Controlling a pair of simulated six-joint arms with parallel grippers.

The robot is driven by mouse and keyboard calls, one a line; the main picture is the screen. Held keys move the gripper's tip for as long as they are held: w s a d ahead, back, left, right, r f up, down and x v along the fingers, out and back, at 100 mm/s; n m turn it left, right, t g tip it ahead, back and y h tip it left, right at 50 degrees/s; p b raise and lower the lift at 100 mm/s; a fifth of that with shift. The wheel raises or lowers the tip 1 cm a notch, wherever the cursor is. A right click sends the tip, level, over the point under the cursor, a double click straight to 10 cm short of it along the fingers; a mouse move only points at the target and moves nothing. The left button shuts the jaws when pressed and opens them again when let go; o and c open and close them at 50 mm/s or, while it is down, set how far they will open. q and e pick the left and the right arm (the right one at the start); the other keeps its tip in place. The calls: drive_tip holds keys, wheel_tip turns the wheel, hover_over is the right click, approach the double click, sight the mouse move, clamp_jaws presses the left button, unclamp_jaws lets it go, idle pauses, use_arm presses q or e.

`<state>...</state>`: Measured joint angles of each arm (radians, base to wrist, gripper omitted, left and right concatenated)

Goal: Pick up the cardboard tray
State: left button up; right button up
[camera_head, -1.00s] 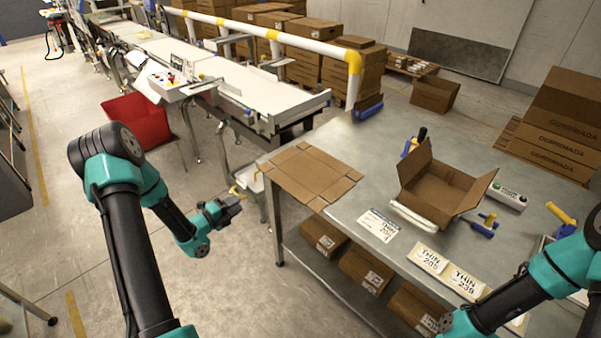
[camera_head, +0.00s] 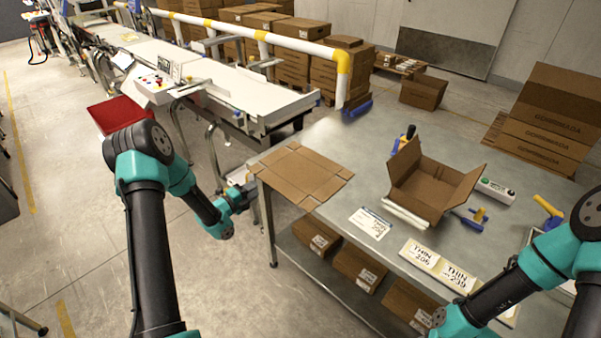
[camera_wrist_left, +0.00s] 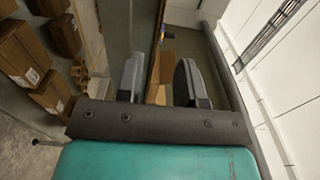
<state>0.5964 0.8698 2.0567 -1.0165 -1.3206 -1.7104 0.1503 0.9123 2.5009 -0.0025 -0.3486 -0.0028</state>
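The cardboard tray (camera_head: 303,174) is a flat brown blank with fold lines. It lies on the near left corner of the metal table, its left edge reaching the table's edge. My left gripper (camera_head: 252,184) is beside that edge, at about table height. In the left wrist view its two fingers (camera_wrist_left: 159,82) are apart, with a thin brown edge of cardboard (camera_wrist_left: 156,68) showing between them. I cannot tell whether either finger touches it. My right arm comes in at the lower right, but its gripper is outside the views.
An open carton (camera_head: 432,188) stands among blue and yellow clamps on the metal table (camera_head: 335,215). Labels (camera_head: 371,223) lie in front. Small boxes (camera_head: 358,264) sit on the lower shelf. The conveyor (camera_head: 255,92) and a red bin (camera_head: 118,113) are behind left.

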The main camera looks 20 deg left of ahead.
use_arm(q)
drive_tip(key=shift+w+d, duration=0.2)
drive_tip(key=shift+w, duration=0.25)
drive_tip(key=shift+x, duration=2.65)
drive_tip(key=shift+s+f, duration=0.1)
drive_tip(key=shift+f, duration=0.05)
clamp_jaws()
